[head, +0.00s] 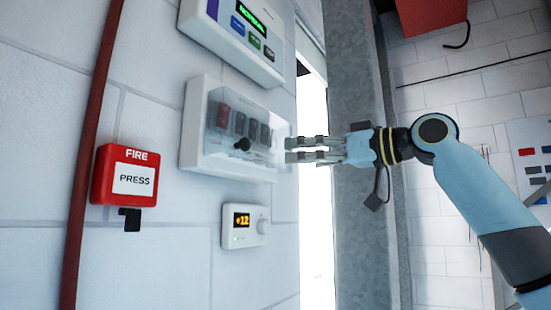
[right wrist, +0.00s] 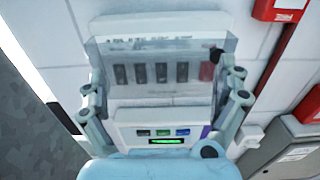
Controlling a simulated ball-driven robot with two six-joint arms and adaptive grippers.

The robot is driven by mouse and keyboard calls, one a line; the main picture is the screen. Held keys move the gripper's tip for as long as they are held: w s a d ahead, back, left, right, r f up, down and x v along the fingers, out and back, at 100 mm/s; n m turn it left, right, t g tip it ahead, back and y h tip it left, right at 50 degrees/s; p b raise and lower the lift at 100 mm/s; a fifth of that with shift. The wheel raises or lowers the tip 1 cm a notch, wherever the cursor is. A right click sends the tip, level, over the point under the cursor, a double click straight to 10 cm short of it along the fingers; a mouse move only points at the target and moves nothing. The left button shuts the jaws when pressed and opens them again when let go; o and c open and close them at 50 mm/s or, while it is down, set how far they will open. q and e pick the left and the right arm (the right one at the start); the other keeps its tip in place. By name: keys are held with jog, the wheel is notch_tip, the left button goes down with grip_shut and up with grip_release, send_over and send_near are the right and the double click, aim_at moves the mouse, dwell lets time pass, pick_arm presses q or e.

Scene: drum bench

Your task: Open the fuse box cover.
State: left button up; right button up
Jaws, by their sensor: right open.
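The fuse box (head: 193,130) is a white wall box in the head view, with a clear cover (head: 262,113) over a row of dark switches and one red switch. The cover looks shut. A black knob (head: 242,145) sits on its lower part. My right gripper (head: 290,150) is open beside the box's right edge, with its fingers pointing left. In the right wrist view the fuse box (right wrist: 165,22) appears upside down between the spread fingers, with the knob (right wrist: 216,55) near the right finger. The gripper holds nothing. My left gripper is not in view.
A panel with a green display (head: 225,35) is above the fuse box, and a thermostat (head: 244,227) below it. A red fire call point (head: 125,175) and a red pipe (head: 88,150) are at left. A grey metal column (head: 352,80) stands behind my right gripper.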

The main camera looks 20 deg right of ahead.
aim_at(269, 163)
jog(key=p+x, duration=0.2)
jog(key=x, duration=0.4)
jog(key=shift+w+a+r, duration=0.1)
jog(key=shift+w+a, duration=0.1)
jog(key=shift+w, duration=0.05)
jog(key=shift+w+a, duration=0.4)
jog(key=shift+w, duration=0.1)
